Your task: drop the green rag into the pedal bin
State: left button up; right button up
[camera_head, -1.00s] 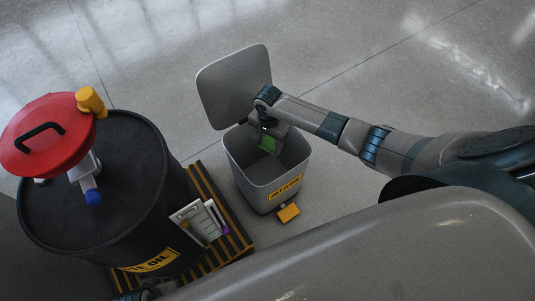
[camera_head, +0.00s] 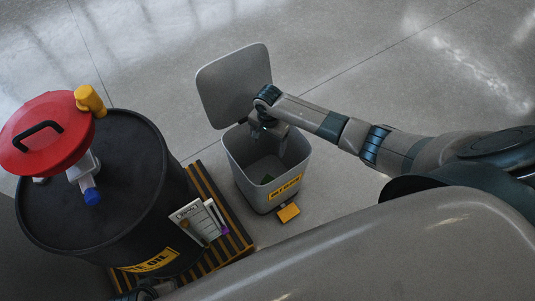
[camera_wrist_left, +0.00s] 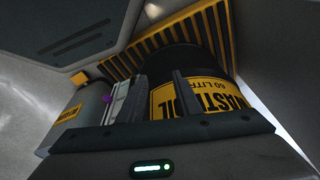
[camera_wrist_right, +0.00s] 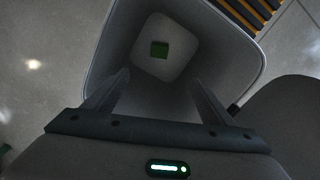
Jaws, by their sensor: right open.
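The green rag (camera_wrist_right: 160,49) lies on the floor of the pedal bin, well below the rim. In the head view only a dark green bit of it (camera_head: 267,178) shows inside the bin. The pedal bin (camera_head: 254,193) is a grey square bin with a yellow label, and its lid (camera_head: 234,84) stands open. My right gripper (camera_head: 283,145) is over the bin's mouth, apart from the rag. In the right wrist view its fingers (camera_wrist_right: 158,92) are spread and empty.
A black waste oil drum (camera_head: 140,150) stands left of the bin on a black-and-yellow striped platform (camera_head: 235,236). A red lid with a handle (camera_head: 62,155) is above it. A clipboard (camera_head: 192,222) is at its side. The yellow pedal (camera_head: 288,212) sticks out in front. Floor behind is clear.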

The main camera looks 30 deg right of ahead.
pick_arm(q)
notch_tip(320, 180, down, 9)
jog(key=p, duration=0.3)
jog(key=shift+w+r, duration=0.2)
jog(key=shift+w, duration=0.05)
pick_arm(e)
notch_tip(320, 180, up, 17)
jog(key=shift+r, duration=0.2)
dwell(0.4)
